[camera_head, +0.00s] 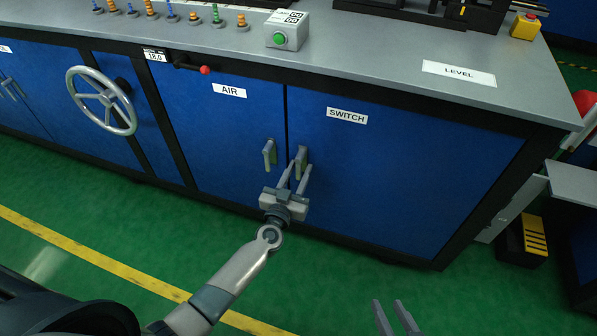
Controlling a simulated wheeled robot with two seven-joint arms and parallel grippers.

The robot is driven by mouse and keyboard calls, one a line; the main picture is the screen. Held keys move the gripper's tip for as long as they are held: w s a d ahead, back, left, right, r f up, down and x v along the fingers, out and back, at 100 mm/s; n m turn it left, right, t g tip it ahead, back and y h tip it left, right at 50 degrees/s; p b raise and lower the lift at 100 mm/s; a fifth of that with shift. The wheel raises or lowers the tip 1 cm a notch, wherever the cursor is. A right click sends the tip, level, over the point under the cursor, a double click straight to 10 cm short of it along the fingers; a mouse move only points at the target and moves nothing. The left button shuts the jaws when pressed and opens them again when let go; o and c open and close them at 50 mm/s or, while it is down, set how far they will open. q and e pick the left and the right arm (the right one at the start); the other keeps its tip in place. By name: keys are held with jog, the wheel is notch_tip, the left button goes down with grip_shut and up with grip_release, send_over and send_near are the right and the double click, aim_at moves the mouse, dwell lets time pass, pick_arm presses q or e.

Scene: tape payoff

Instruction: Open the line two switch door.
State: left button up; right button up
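The blue door labelled SWITCH (400,175) is shut, flush with the cabinet front. Its grey lever handle (301,156) stands upright near the door's left edge. My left gripper (299,168) is at this handle, with its two fingers apart and the handle's lower part appearing between or just behind the tips. The fingers hide part of the handle, and contact cannot be made out. My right gripper (392,304) is at the bottom edge of the view, open and empty, well away from the door.
The blue AIR door (220,130), with its own handle (269,154), is shut just left. A handwheel (101,100) sticks out further left. A green-button box (287,30) stands on the grey top. The green floor before the SWITCH door is clear.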

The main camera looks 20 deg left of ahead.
pick_arm(q)
grip_shut()
